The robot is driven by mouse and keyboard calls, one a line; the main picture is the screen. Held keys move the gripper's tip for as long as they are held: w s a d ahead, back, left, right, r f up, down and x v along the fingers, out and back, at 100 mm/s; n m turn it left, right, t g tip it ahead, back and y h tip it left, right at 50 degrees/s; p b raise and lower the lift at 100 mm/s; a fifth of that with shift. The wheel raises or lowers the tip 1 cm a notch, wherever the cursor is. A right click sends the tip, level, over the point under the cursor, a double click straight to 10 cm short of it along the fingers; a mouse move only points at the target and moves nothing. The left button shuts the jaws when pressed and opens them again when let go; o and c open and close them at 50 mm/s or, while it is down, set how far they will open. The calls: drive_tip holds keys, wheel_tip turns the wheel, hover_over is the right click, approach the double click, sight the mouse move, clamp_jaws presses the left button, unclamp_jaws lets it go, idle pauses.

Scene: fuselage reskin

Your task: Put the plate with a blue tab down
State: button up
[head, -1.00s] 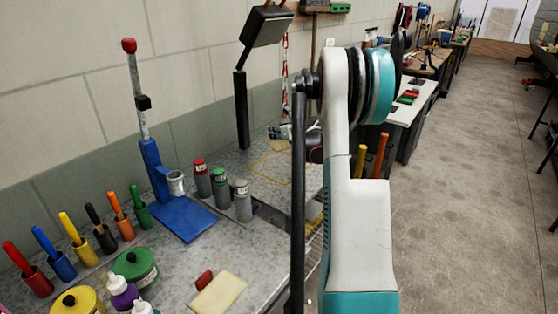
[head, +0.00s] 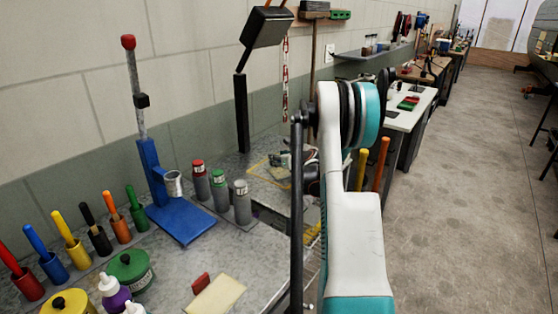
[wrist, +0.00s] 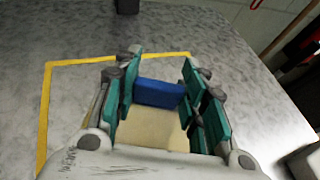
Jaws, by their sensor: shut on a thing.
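The cream plate (wrist: 150,128) with a blue tab (wrist: 160,93) is between my gripper's fingers in the wrist view. My gripper (wrist: 158,92) is shut on it at the tab. A yellow outline (wrist: 45,100) on the grey bench top frames the plate's surroundings, and the plate appears over the area inside it. I cannot tell whether the plate touches the bench. In the head view my gripper (head: 283,160) is low over the outline (head: 259,166), partly hidden by my arm.
A second cream plate (head: 220,296) with a red tab (head: 201,282) lies on the near bench. Grey bottles (head: 220,190), a blue stand (head: 178,222) and a black lamp post (head: 242,115) stand left of my gripper. Bench around the outline looks clear.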

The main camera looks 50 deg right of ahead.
drive_tip(key=shift+f, duration=0.2)
drive_tip(key=o, duration=1.1)
drive_tip(key=shift+o, duration=0.2)
drive_tip(key=shift+r, duration=0.15)
drive_tip(key=shift+s+r, duration=0.15)
drive_tip(key=p+v, duration=0.3)
drive_tip(key=v, duration=0.8)
drive_tip(key=shift+s+a+r, duration=0.1)
drive_tip(key=shift+s, duration=0.25)
